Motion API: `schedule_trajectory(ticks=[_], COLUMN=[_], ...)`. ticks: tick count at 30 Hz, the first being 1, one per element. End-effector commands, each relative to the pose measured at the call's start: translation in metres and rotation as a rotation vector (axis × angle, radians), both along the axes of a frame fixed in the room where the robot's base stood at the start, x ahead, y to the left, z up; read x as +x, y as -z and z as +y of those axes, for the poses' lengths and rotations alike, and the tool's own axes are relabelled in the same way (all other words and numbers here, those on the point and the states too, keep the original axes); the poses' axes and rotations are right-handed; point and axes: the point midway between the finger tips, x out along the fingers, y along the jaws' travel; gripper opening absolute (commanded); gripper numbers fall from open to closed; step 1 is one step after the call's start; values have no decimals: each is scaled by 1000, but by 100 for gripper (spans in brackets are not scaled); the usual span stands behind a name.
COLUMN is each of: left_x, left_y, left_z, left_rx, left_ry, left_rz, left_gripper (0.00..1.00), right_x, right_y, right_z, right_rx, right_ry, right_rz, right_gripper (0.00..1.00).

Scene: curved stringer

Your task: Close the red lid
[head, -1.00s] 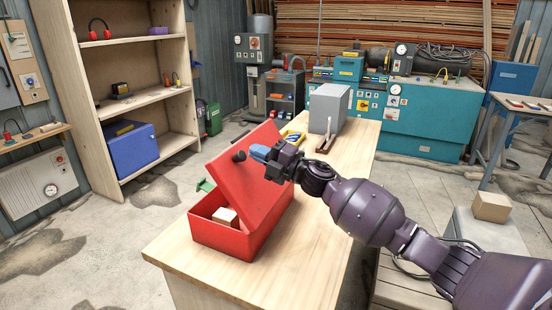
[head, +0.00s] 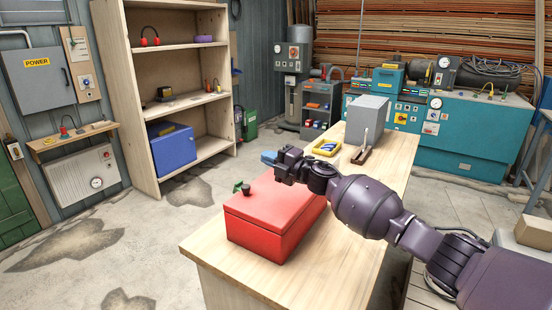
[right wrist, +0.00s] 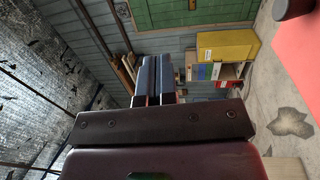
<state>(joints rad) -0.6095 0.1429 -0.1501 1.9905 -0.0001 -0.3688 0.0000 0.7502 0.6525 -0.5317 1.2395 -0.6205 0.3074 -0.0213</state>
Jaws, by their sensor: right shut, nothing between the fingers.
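The red box (head: 262,232) stands on the wooden workbench. Its red lid (head: 272,198) lies down flat over the box, and the inside is hidden. A dark knob (head: 246,190) sits on the lid near its left edge. My right gripper (head: 269,158) is shut and empty, with blue fingertips pointing left, above the far part of the lid. It seems apart from the lid. In the right wrist view the shut fingers (right wrist: 155,78) show, with part of the red lid (right wrist: 302,55) and the knob (right wrist: 292,8) at the right edge. My left gripper is not in view.
On the workbench (head: 212,245) behind the box are a yellow tray (head: 326,147), a grey block (head: 367,120) and a small tool stand (head: 362,153). A green object (head: 238,185) shows just beyond the lid. Shelves (head: 190,103) stand at the back left.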

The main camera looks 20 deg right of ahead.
Motion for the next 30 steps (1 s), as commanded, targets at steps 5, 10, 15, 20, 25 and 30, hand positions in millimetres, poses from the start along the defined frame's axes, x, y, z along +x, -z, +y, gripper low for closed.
schedule_trajectory(ticks=[5, 10, 15, 20, 25, 30], left_x=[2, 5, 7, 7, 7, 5], left_y=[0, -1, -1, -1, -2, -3], left_z=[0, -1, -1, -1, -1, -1], left_rx=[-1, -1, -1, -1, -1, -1], left_ry=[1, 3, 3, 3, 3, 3], left_rz=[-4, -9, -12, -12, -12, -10], left_gripper=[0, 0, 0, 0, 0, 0], right_x=[12, 22, 30, 37, 44, 51], right_y=[7, 12, 20, 28, 36, 43], right_z=[9, 15, 21, 28, 35, 40], right_rx=[3, -32, -72, -85, -83, -96], right_ry=[-1, -1, 1, 0, -1, -1], right_rz=[1, 32, 77, 102, 102, 108], right_gripper=[0, 0, 0, 0, 0, 0])
